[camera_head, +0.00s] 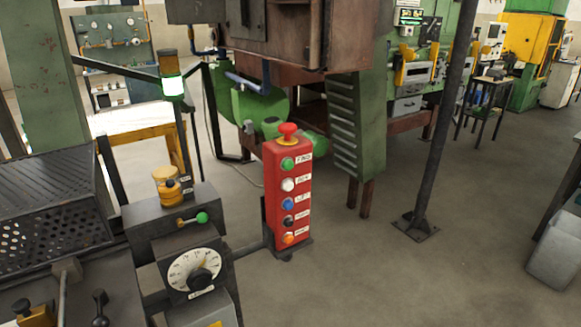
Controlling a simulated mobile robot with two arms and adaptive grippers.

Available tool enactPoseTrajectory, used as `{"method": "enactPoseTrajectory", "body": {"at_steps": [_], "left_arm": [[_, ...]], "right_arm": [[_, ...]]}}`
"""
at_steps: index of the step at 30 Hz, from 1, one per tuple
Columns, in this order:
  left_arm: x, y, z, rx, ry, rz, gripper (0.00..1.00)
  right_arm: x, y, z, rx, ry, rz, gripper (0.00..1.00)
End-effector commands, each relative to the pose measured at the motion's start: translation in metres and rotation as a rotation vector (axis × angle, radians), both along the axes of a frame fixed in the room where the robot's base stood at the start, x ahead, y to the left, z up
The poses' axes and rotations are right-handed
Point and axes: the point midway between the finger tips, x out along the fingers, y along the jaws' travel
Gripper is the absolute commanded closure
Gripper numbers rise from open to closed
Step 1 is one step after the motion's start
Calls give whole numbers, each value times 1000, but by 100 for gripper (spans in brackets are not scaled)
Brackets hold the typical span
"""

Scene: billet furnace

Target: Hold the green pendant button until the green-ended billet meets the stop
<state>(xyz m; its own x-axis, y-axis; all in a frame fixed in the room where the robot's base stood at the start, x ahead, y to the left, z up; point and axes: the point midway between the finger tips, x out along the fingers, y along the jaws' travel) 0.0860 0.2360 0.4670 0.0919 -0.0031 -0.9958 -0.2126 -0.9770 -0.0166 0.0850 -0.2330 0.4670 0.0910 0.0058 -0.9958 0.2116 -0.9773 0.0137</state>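The red pendant box (272,206) stands upright near the middle of the view. Its top button is green (287,164), beside a white label that seems to read FEED. Below it are a white, a blue, a dark and an orange button, each with a label. A red mushroom button (287,131) sits on top of the box. Nothing touches the green button. Neither of my grippers is in view. I see no green-ended billet and no stop that I can make out.
A dial box (194,268) and a lever with a green knob (202,217) stand left of the pendant. A perforated guard (50,215) fills the left. A dark post (443,130) stands right. The floor in front is clear.

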Motion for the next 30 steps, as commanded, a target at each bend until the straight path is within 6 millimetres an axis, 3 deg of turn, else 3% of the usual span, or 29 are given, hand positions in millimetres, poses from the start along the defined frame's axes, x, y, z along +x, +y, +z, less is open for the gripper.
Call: {"method": "enactPoseTrajectory", "body": {"at_steps": [3,30], "left_arm": [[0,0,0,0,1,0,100],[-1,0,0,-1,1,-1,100]], "right_arm": [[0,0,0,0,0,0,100],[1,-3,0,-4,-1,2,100]]}}
